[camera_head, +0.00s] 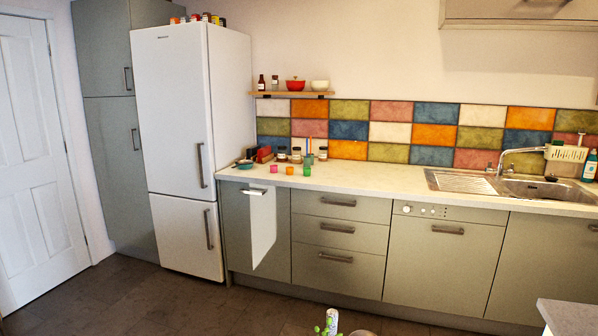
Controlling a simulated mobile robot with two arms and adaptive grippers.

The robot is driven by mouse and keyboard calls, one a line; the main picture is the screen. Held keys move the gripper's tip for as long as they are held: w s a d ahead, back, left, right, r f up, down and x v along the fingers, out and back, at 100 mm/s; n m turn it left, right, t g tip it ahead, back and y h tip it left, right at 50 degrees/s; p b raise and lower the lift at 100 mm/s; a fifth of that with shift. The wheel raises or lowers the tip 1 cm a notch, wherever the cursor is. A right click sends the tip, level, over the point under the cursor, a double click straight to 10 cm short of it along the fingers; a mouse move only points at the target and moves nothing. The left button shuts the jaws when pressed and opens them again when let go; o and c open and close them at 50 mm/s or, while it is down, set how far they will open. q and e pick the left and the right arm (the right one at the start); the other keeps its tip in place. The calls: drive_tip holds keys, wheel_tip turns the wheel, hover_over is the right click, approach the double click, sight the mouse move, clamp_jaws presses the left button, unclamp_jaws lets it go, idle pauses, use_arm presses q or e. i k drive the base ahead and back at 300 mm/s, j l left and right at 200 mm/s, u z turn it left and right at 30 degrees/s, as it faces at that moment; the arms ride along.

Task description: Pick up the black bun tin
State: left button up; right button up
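I cannot make out a black bun tin anywhere in the head view. Neither of my grippers is in view. The view shows a kitchen wall with a long pale counter (400,183), and no dark tin shows on its open stretch. The insides of the drawers and cabinets are hidden.
A tall white fridge (172,120) stands left of the counter, with several small cans on top. Small coloured cups and jars (281,155) crowd the counter's left end. A sink (535,188) is at right. A grey surface corner (570,316) juts in lower right. Dark floor lies open.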

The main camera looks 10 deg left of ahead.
sight(252, 151)
drive_tip(key=k+j, duration=0.1)
drive_tip(key=j, duration=1.75)
drive_tip(key=i+j+u, duration=0.2)
drive_tip(key=i+j, duration=1.4)
